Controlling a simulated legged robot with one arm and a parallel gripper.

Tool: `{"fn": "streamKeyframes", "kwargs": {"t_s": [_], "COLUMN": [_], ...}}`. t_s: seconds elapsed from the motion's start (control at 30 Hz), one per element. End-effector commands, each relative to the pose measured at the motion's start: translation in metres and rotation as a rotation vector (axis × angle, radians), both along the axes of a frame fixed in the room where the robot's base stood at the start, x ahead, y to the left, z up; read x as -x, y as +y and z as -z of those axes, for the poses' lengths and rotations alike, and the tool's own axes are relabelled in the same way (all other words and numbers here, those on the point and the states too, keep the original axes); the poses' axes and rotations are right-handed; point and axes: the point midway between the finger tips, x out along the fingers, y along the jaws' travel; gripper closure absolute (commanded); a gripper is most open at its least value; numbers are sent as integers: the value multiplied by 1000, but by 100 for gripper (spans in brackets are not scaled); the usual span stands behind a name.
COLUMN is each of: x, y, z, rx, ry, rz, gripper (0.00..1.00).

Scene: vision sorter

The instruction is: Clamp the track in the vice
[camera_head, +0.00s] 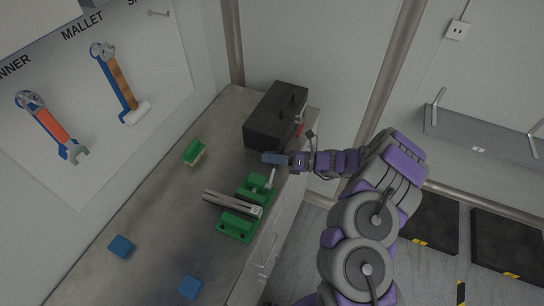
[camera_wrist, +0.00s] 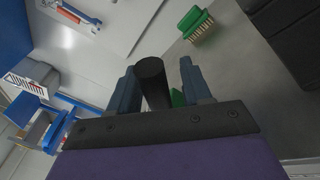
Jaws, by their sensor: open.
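The green vice (camera_head: 237,225) stands on the workbench, with its other green jaw block (camera_head: 256,188) beyond the track. The long grey track (camera_head: 230,203) lies between the two green parts and sticks out to the left. I cannot tell whether both jaws touch it. A pale lever (camera_head: 271,178) rises from the vice towards my gripper (camera_head: 274,158). In the wrist view, my gripper (camera_wrist: 158,68) is open, its blue fingers on either side of a black cylindrical knob (camera_wrist: 152,82). The knob appears to be the lever's end.
A black toolbox (camera_head: 274,116) stands on the workbench (camera_head: 150,215) just beyond my gripper. A green brush (camera_head: 194,152) lies left of it. Blue blocks (camera_head: 120,246) (camera_head: 190,287) lie near the front. A wall board (camera_head: 95,75) holds a spanner and mallet.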

Motion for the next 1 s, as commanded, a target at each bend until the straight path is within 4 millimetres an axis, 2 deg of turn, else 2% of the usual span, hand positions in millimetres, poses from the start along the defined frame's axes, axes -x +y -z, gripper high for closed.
{"fn": "streamKeyframes", "kwargs": {"t_s": [0.07,0.53,1.0], "x": [0,-1,-1], "y": [0,-1,-1], "z": [0,1,1], "rx": [0,1,5], "ry": [0,1,-8], "rz": [0,1,2], "gripper": [53,98,100]}}
